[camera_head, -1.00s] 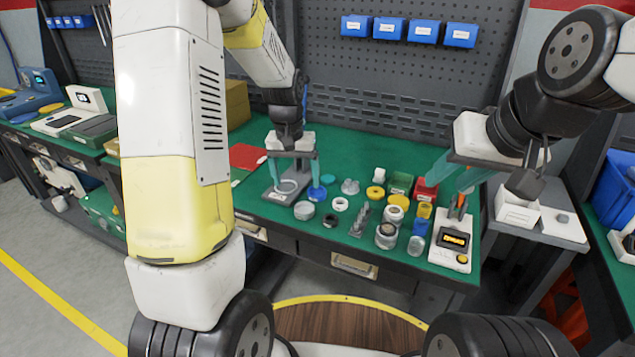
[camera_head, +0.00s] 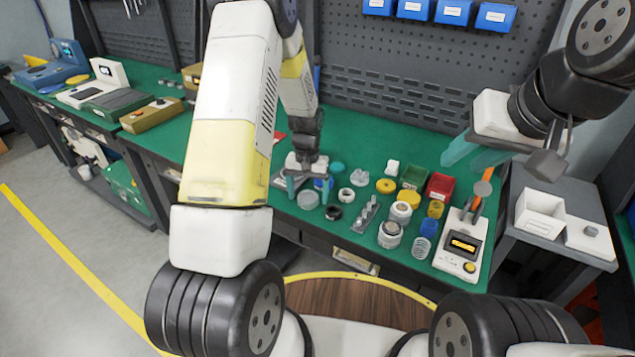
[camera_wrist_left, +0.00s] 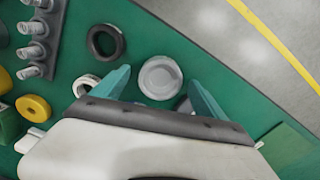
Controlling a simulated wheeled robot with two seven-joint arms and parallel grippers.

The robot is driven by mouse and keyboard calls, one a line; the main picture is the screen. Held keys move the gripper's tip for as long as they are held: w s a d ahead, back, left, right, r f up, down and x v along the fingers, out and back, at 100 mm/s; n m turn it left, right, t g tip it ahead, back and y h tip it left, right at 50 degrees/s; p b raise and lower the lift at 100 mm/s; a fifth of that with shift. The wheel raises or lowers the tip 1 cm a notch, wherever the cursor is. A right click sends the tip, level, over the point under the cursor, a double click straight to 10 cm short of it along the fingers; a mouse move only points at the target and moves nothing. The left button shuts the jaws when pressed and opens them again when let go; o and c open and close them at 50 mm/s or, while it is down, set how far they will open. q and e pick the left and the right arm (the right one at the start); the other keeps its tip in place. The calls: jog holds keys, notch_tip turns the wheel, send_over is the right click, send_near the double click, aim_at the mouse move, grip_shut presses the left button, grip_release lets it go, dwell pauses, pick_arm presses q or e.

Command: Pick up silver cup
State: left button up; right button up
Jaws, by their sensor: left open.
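A round silver-grey piece, which I take for the silver cup (camera_head: 308,201), sits on the green bench top. In the left wrist view the silver cup (camera_wrist_left: 160,77) shows from above as a pale disc with a raised rim. My left gripper (camera_head: 308,188) is open and empty, just behind and above the cup. In the left wrist view its teal fingers (camera_wrist_left: 160,86) stand apart on either side of the cup; I see no contact. My right gripper (camera_head: 474,155) is open above the right end of the bench.
Close to the cup are a black ring (camera_head: 333,213), a white ring (camera_head: 346,194) and a grey fitting (camera_head: 366,213). More rings, red and green bins and a white meter (camera_head: 461,247) stand to the right. The bench's front edge is close to the cup.

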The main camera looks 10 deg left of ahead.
pick_arm(q)
jog(key=shift+f, duration=0.3)
jog(key=c, duration=1.6)
jog(key=shift+o, duration=0.2)
